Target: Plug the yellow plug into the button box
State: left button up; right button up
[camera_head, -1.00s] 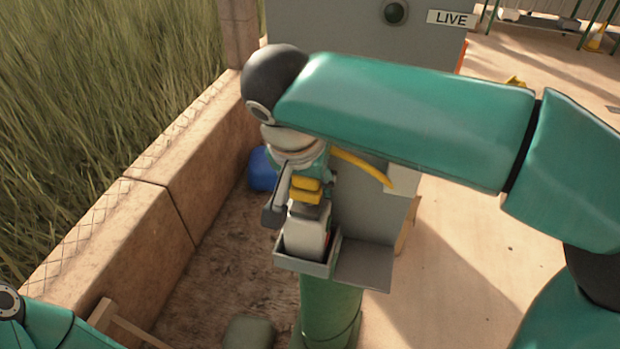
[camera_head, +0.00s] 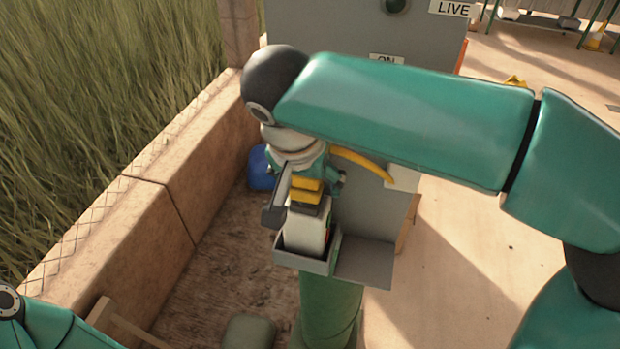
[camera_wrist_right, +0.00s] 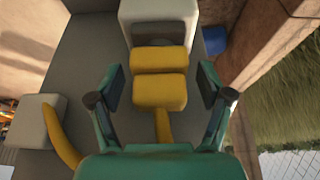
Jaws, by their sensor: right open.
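The yellow plug (camera_head: 307,190) sits against the dark grey socket end of the white button box (camera_head: 304,232). In the right wrist view the plug (camera_wrist_right: 159,88) lines up with the socket, with no clear gap; how deep it sits cannot be told. My right gripper (camera_wrist_right: 160,97) is open, with one finger on each side of the plug and space between. The button box stands in a grey tray (camera_head: 300,262); its buttons show only as a sliver of colour. My left gripper is out of the head view.
A yellow cable (camera_head: 362,165) curves from behind my gripper to a pale block (camera_head: 402,180) on the grey panel (camera_head: 345,30). A blue object (camera_head: 261,170) lies left of the tray. A low wall (camera_head: 150,215) borders the grass. Open paving lies to the right.

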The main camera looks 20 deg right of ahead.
jog(key=v, duration=1.2)
jog(key=shift+w, duration=0.1)
